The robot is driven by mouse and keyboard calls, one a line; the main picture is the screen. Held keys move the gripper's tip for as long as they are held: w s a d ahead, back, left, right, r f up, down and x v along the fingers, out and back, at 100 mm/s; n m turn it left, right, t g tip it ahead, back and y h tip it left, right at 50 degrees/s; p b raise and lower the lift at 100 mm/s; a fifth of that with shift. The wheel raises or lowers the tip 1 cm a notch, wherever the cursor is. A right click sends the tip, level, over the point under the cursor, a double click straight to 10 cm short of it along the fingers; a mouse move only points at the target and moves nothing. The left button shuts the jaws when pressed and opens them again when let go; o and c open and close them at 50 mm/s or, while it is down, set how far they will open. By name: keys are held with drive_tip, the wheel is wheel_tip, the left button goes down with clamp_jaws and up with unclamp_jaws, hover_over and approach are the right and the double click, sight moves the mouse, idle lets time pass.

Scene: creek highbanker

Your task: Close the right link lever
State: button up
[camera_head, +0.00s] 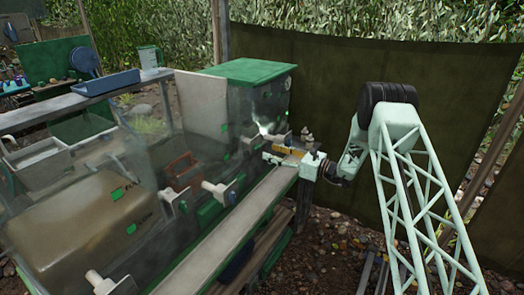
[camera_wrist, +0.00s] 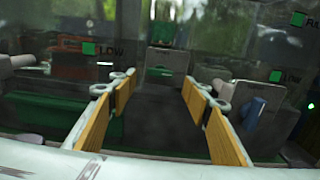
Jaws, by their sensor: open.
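My gripper (camera_head: 284,151) is at the right end of the machine's near side, beside the clear-walled box under the green lid (camera_head: 258,71). In the wrist view its two orange-padded fingers (camera_wrist: 160,95) are wide apart with nothing between them. A dark grey block shows beyond the gap between them. Pale handle-like fittings run along the machine's near side: one at the middle (camera_head: 218,192) and one at lower left (camera_head: 100,282). A grey fitting with a blue part (camera_wrist: 252,116) sits right of the fingers in the wrist view. I cannot tell which fitting is the right link lever.
A pale rail (camera_head: 230,232) runs along the machine's front below the fittings. A blue tray (camera_head: 105,82) and a clear jug (camera_head: 149,58) stand on the shelf at upper left. A dark cloth screen (camera_head: 320,90) hangs behind. Stony ground lies at lower right.

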sight(259, 148)
drive_tip(key=shift+x, duration=3.05)
drive_tip(key=shift+c, duration=0.5)
drive_tip(key=c, duration=0.7)
